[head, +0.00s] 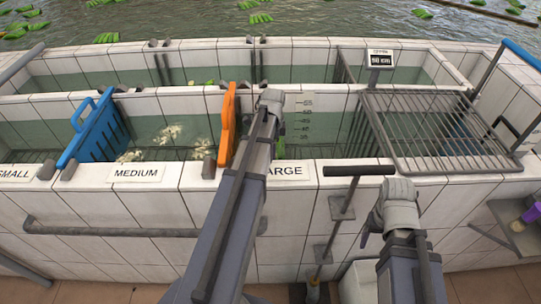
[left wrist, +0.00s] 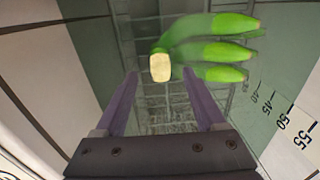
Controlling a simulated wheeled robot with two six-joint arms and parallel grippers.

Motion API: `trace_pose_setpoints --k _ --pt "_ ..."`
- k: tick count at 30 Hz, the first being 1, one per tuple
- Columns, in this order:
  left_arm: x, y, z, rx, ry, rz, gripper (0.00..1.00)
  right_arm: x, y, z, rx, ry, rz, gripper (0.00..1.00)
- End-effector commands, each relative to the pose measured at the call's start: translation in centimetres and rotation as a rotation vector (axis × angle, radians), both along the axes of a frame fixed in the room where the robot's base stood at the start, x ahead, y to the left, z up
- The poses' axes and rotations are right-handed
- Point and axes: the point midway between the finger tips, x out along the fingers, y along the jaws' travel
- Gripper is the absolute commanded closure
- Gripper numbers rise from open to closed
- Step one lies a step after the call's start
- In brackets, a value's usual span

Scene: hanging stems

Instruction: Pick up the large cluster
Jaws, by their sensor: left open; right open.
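A green banana cluster (left wrist: 215,50) with a pale cut crown shows in the left wrist view, lying in or over the tank compartment beyond my jaws. The arm hides this gripper in the head view. My right gripper (head: 365,238) is low in front of the tank wall, its fingers mostly hidden.
An orange divider (head: 229,122) stands left of the LARGE section and a blue divider (head: 93,128) further left. Pale pieces (head: 170,133) lie in the MEDIUM section's water. A metal rack (head: 430,125) covers the right end. A black-handled post (head: 358,170) stands near my right arm.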

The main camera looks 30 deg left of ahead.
Motion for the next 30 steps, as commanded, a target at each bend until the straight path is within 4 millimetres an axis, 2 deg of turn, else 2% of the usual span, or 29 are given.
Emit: trace_pose_setpoints --k 1,4,14,30 --pt "0.0 0.2 -1.4 0.0 0.0 0.0 0.28 0.0 0.0 -1.4 0.0 0.0 0.0 0.28" --pt "0.1 0.1 -2.4 0.0 0.0 0.0 0.28 0.0 0.0 -2.4 0.0 0.0 0.0 0.28" --pt "0.1 0.1 -2.5 0.0 0.0 0.001 0.28 0.0 0.0 -2.5 0.0 0.0 0.0 0.28" --pt "0.1 0.1 -2.5 0.0 0.0 0.001 0.89 0.0 0.0 -2.5 0.0 0.0 0.0 0.28"
